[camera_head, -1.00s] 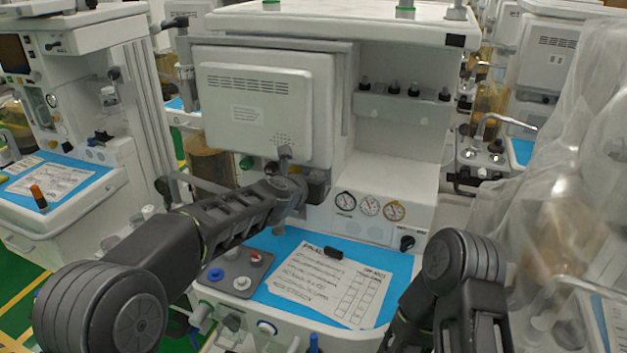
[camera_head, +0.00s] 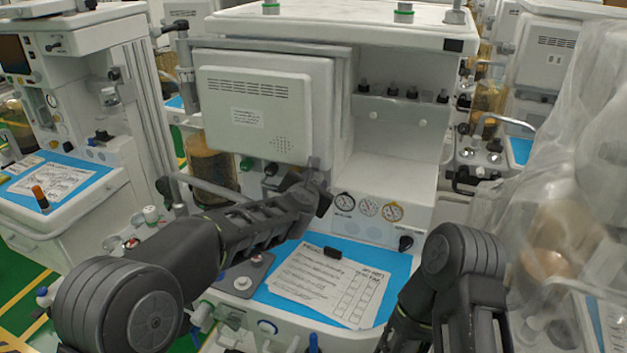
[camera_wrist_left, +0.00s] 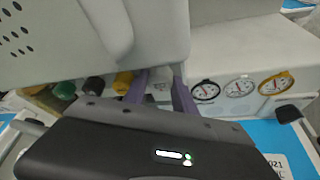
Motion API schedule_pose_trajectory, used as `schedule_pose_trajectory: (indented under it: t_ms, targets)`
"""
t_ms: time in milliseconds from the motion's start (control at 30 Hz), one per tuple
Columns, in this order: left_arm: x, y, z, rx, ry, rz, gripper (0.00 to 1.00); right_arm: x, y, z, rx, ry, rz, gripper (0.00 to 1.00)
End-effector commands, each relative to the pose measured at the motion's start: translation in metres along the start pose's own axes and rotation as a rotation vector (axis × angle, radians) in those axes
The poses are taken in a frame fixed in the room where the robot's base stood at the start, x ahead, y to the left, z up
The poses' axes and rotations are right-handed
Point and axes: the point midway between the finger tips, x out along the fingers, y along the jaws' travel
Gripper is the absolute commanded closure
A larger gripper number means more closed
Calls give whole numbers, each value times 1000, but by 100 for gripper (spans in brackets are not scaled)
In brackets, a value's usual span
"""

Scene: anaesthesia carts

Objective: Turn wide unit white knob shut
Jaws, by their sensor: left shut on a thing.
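The wide unit (camera_head: 394,185) is the white cart in the middle, with a grey-white monitor housing on its left half. My left gripper (camera_head: 315,167) is at its front panel, just below the lower right corner of the housing and left of the gauges. In the left wrist view, the two purple-grey fingers of this gripper (camera_wrist_left: 159,92) are on either side of a small pale knob (camera_wrist_left: 160,84) and shut on it. Most of the knob is hidden, so its turn angle cannot be told. My right gripper is out of view; only its arm shows at lower right.
Three round gauges (camera_head: 368,207) sit right of the left gripper. Dark, yellow and green knobs (camera_wrist_left: 93,86) line up left of it. Papers (camera_head: 330,285) lie on the blue work surface (camera_head: 399,270) below. A sheet of clear plastic (camera_head: 560,200) hangs at right.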

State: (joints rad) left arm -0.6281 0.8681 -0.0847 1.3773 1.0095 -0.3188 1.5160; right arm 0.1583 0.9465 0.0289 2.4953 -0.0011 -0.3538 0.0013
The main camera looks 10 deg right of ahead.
Motion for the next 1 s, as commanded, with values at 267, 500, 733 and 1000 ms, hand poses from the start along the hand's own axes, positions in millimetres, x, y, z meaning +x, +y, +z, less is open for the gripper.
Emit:
schedule_pose_trajectory:
  t_ms: [267,500,733,1000]
  targets:
    - [0,-2,-1,123,0,49,100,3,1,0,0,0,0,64]
    - [0,-2,0,152,0,62,100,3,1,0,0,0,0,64]
    - [0,-2,0,152,0,62,100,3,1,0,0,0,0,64]
    - [0,-1,0,151,0,62,49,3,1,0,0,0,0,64]
